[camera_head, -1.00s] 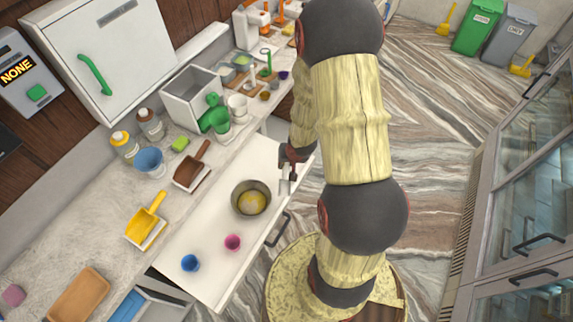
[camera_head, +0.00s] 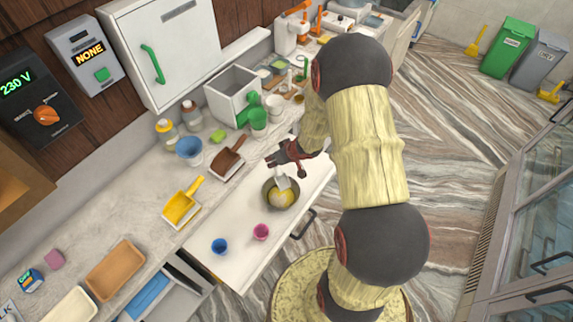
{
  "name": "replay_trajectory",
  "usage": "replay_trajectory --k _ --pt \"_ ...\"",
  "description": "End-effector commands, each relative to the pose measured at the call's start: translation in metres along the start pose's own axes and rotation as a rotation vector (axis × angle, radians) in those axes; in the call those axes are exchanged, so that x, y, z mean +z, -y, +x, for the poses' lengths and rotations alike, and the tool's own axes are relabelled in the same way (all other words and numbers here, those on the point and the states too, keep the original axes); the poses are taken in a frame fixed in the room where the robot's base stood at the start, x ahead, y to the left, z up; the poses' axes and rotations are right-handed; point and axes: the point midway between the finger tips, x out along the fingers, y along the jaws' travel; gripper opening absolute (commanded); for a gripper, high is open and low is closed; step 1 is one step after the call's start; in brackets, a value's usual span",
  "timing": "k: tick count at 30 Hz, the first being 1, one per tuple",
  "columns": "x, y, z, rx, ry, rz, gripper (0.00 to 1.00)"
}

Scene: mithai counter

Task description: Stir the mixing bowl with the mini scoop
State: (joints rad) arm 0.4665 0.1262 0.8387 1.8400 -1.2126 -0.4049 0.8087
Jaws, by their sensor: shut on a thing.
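The mixing bowl (camera_head: 269,203) is a grey metal bowl with yellow stuff (camera_head: 284,198) in it. It stands on the white worktop panel (camera_head: 232,262). My gripper (camera_head: 284,166) is above the bowl's far side and is shut on the mini scoop (camera_head: 282,182), a small pale grey-white tool. The scoop points down, and its lower end is over or inside the bowl's mouth; I cannot tell whether it touches the yellow contents. The scoop's upper end is hidden by my gripper.
A blue cup (camera_head: 219,246) and a pink cup (camera_head: 261,232) stand in front of the bowl. A brown dustpan-like scoop (camera_head: 229,158) and a yellow one (camera_head: 181,207) lie to the left. An open drawer (camera_head: 150,296) is at front left.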

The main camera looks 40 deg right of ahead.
Motion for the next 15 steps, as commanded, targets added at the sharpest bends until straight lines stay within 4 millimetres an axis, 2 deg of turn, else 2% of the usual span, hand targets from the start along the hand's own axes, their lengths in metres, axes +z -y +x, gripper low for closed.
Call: replay_trajectory --k 8,15 --pt "-0.0022 0.0016 0.0002 0.002 -0.058 -0.009 0.00" --pt "0.0041 0.0001 0.0091 0.003 -0.060 -0.010 0.00"
